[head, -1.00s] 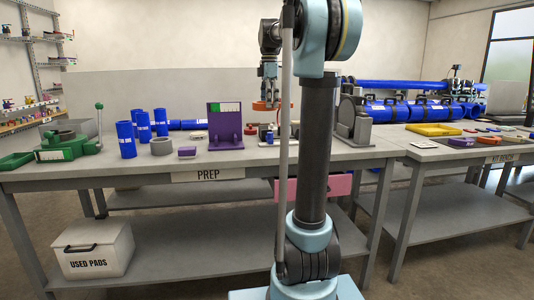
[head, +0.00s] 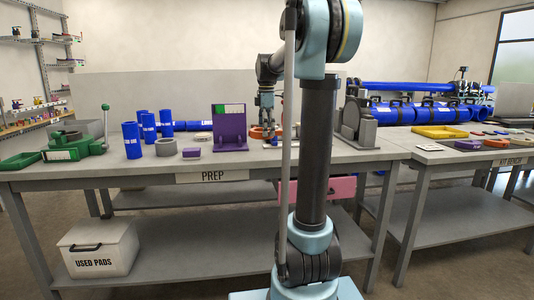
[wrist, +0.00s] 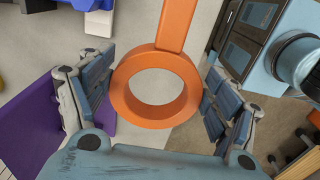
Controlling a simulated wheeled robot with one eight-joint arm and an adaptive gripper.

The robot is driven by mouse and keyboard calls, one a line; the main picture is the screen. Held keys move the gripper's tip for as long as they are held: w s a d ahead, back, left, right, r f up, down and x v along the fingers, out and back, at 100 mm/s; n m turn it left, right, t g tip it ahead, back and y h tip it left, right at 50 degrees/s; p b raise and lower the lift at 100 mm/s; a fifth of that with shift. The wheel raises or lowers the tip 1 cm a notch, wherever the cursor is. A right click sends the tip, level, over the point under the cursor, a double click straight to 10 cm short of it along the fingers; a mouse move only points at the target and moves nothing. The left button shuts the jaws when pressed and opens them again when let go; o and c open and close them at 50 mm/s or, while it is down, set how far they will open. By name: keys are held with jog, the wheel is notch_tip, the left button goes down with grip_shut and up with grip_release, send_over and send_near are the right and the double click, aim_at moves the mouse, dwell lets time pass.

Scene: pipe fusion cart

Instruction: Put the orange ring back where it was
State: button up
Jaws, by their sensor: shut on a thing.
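The orange ring (wrist: 122,97), a thick round collar with a flat orange bar reaching away from it, sits between the two fingers of my gripper (wrist: 158,92) in the wrist view. The fingers are shut on its sides. In the head view my gripper (head: 266,122) points down just right of the purple stand, with the orange ring (head: 258,133) at its fingertips, low over the PREP table (head: 110,174). I cannot tell whether the ring touches the tabletop. Part of that area is hidden behind my arm.
The purple upright stand (head: 230,130) is close on the left. A grey clamp-like fixture (head: 358,122) stands to the right. Blue pipes (head: 132,140), a grey ring (head: 166,147) and a green tool (head: 80,145) are further left. The front strip of the table is mostly clear.

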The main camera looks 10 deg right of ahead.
aim_at(266, 155)
jog(key=shift+f, duration=3.9)
jog(key=o, duration=1.1)
notch_tip(266, 155, up, 12)
jog(key=s+d+f+m+t, duration=0.1)
jog(key=s+f+m, duration=0.45)
jog(key=s, duration=0.45)
jog(key=s+f+m, duration=0.4)
jog(key=s+f, duration=0.2)
jog(key=s, duration=0.4)
jog(key=s+f+m, duration=0.2)
jog(key=s+f, duration=0.3)
jog(key=f, duration=0.1)
jog(key=s+f+m, duration=0.3)
jog(key=s+f, duration=0.2)
jog(key=s+f+m+t, duration=0.1)
jog(key=s+f+m, duration=0.2)
jog(key=s+f, duration=0.2)
jog(key=shift+d+f, duration=0.2)
jog(key=shift+f, duration=0.6)
jog(key=shift+w, duration=0.1)
